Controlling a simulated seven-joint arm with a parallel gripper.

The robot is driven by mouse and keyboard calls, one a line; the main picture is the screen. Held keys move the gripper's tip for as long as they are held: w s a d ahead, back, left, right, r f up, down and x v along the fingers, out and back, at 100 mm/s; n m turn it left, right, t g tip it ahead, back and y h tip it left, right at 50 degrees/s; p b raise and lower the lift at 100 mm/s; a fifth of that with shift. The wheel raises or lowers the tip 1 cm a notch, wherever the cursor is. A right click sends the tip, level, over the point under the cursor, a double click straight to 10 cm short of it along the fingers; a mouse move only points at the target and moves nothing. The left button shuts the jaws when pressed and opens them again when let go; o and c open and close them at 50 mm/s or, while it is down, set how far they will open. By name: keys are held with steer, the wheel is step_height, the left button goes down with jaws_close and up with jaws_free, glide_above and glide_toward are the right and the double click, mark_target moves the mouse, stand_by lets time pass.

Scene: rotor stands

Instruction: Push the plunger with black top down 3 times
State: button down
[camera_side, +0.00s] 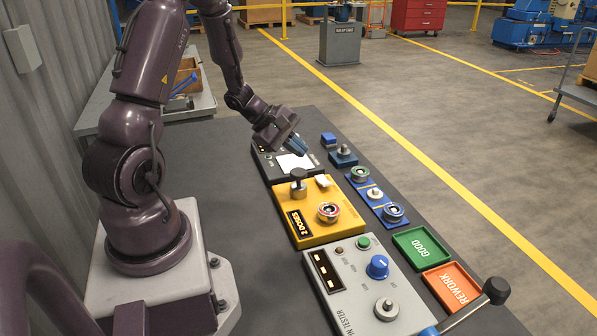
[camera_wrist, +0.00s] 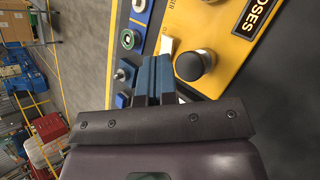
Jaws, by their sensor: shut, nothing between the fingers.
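My gripper (camera_side: 302,151) is shut and empty, with blue fingers. It is behind the plunger in the side view, above the white-topped device, and apart from the black top. The fingertips also show in the wrist view (camera_wrist: 155,60). A white part (camera_side: 323,181) sits beside the plunger, and a ringed rotor (camera_side: 329,211) sits in front.
A grey tester (camera_side: 352,290) with a blue knob and a black-balled lever (camera_side: 496,290) stands in front. Blue stands (camera_side: 375,196) with ringed parts line the right side. Green GOOD (camera_side: 421,246) and orange REWORK (camera_side: 452,286) trays lie right. The left dark tabletop is clear.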

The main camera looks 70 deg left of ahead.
mark_target(297, 170)
steer(key=shift+r, duration=1.15)
stand_by(1.7)
steer(key=r+n, duration=0.1)
steer(key=n, duration=0.5)
steer(key=r+n, duration=0.1)
steer(key=n, duration=0.5)
steer(key=a+r+n+y, duration=0.1)
steer(key=n, duration=0.6)
steer(key=shift+w+r, duration=0.15)
steer(key=shift+r, duration=0.25)
steer(key=shift+f, duration=4.45)
steer(key=shift+f, duration=0.1)
steer(key=shift+f, duration=0.3)
